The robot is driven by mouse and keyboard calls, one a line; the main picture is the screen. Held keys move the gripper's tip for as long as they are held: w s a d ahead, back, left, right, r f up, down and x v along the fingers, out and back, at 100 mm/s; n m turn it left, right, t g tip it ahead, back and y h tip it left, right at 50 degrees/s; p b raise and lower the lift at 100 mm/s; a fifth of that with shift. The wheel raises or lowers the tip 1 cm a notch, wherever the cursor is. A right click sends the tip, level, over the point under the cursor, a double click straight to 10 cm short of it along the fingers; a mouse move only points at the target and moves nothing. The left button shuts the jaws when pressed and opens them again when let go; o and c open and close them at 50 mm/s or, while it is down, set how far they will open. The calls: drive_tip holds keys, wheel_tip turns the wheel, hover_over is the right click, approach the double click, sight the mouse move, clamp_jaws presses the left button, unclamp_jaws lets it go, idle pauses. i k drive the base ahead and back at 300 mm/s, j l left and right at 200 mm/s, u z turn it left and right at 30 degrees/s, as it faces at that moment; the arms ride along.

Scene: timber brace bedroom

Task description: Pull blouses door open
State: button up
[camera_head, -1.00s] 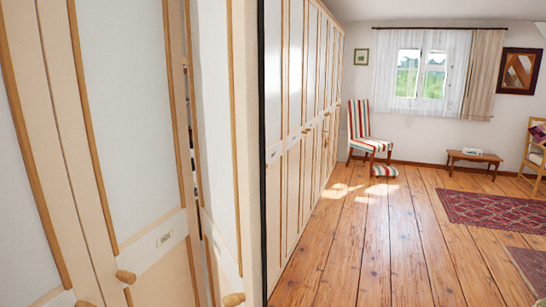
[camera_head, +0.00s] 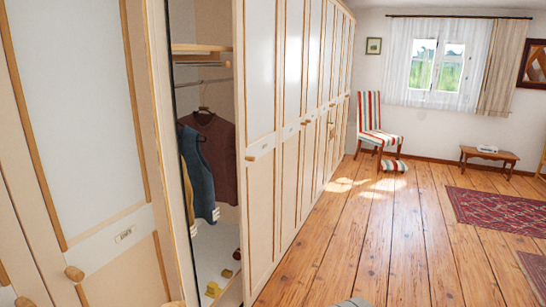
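A row of cream wardrobe doors with wood trim runs along the left. One compartment stands open, showing a maroon top (camera_head: 212,140) and a blue vest (camera_head: 197,172) on hangers under a rail. A pale door (camera_head: 157,110) with a dark edge stands at the left side of the opening, seen nearly edge-on. A nearer left door (camera_head: 82,110) looks shut and carries a small label (camera_head: 124,235), too small to read, and a round wooden knob (camera_head: 75,273). I cannot tell which door is the blouses door. My gripper is not visible.
Shut wardrobe doors (camera_head: 290,150) continue to the right of the opening. A striped chair (camera_head: 370,118) stands by the far wall, with a low wooden table (camera_head: 488,154) to its right. A red rug (camera_head: 495,208) lies at the right. The wooden floor (camera_head: 380,240) in the middle is clear.

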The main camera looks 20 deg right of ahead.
sight(257, 24)
drive_tip(key=i+l, duration=0.15)
drive_tip(key=l, duration=0.2)
drive_tip(key=i+l, duration=0.1)
drive_tip(key=l, duration=0.25)
drive_tip(key=i+l, duration=0.15)
drive_tip(key=l, duration=0.2)
drive_tip(key=i+l+z, duration=0.1)
drive_tip(key=l, duration=0.25)
drive_tip(key=i+l, duration=0.15)
drive_tip(key=l, duration=0.15)
drive_tip(key=i+j, duration=0.15)
drive_tip(key=i, duration=0.3)
drive_tip(key=i+j, duration=0.15)
drive_tip(key=i, duration=0.3)
drive_tip(key=i+j+z, duration=0.1)
drive_tip(key=i, duration=0.3)
